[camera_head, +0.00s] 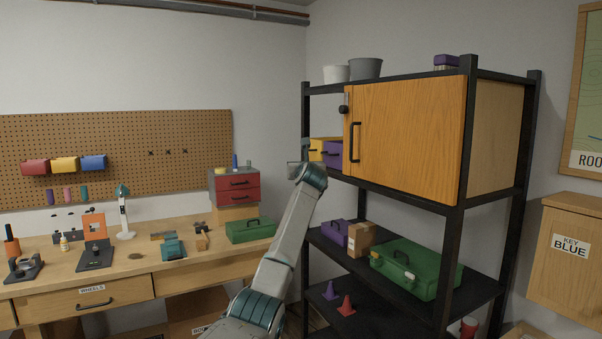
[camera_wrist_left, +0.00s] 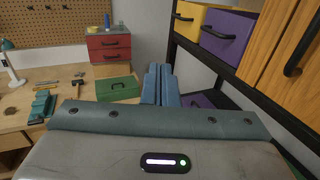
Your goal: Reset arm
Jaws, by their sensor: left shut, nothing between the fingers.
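My left arm (camera_head: 287,243) rises from the bottom middle of the head view, with its wrist (camera_head: 309,174) in front of the left post of the black shelf. My left gripper (camera_wrist_left: 159,84) shows in the left wrist view as two blue fingers held together, shut and empty. They point forward between the red drawer unit (camera_wrist_left: 109,44) and the yellow (camera_wrist_left: 188,20) and purple (camera_wrist_left: 226,33) drawers, touching nothing that I can see. In the head view the fingers are mostly hidden by the wrist. My right gripper is not in view.
The black shelf (camera_head: 455,226) with a wooden cabinet (camera_head: 410,135) stands close on the right. A workbench (camera_head: 130,276) with tools and a green box (camera_head: 250,231) is on the left.

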